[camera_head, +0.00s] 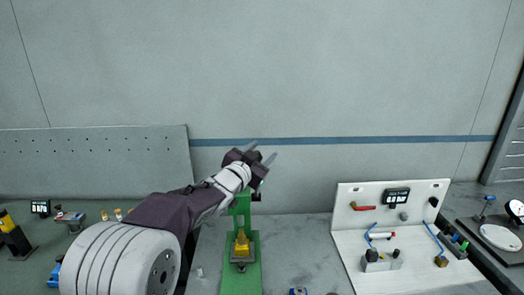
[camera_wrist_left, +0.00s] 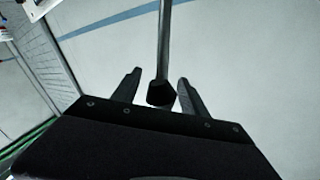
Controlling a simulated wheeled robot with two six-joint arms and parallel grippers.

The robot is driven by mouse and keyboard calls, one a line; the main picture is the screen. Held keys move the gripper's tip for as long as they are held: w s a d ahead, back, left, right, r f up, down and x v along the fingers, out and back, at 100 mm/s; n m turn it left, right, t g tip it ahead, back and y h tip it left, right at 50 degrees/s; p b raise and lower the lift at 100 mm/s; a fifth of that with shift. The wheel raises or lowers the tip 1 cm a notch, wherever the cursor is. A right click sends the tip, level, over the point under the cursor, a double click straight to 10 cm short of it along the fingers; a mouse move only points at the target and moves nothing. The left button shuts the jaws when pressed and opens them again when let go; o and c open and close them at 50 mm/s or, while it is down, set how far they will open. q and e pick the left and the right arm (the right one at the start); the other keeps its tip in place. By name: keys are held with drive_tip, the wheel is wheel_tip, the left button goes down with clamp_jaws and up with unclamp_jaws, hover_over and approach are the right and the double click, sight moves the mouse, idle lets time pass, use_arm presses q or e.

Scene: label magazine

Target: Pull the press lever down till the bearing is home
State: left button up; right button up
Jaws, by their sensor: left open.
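The green press (camera_head: 240,275) stands on the bench in the lower middle of the head view. A yellow block (camera_head: 242,246) sits on its base; I cannot make out the bearing. My left gripper (camera_head: 263,153) is above the top of the press, its fingers open. In the left wrist view, a grey rod with a black knob (camera_wrist_left: 160,94), which looks like the press lever, shows between the two open fingers of my left gripper (camera_wrist_left: 160,92). I cannot tell whether a finger touches it. My left forearm hides part of the press. My right gripper is out of view.
A white panel (camera_head: 345,215) with small tools and a display stands to the right on the grey bench. A round white dish (camera_head: 500,238) is at far right. Small items lie at left near a perforated grey board (camera_head: 95,165). The bench right of the press is mostly clear.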

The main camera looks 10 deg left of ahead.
use_arm(q)
drive_tip(key=shift+w, duration=0.2)
drive_tip(key=shift+s, duration=0.2)
drive_tip(key=shift+c, duration=0.5)
drive_tip(key=shift+s+r, duration=0.1)
clamp_jaws()
idle(0.5)
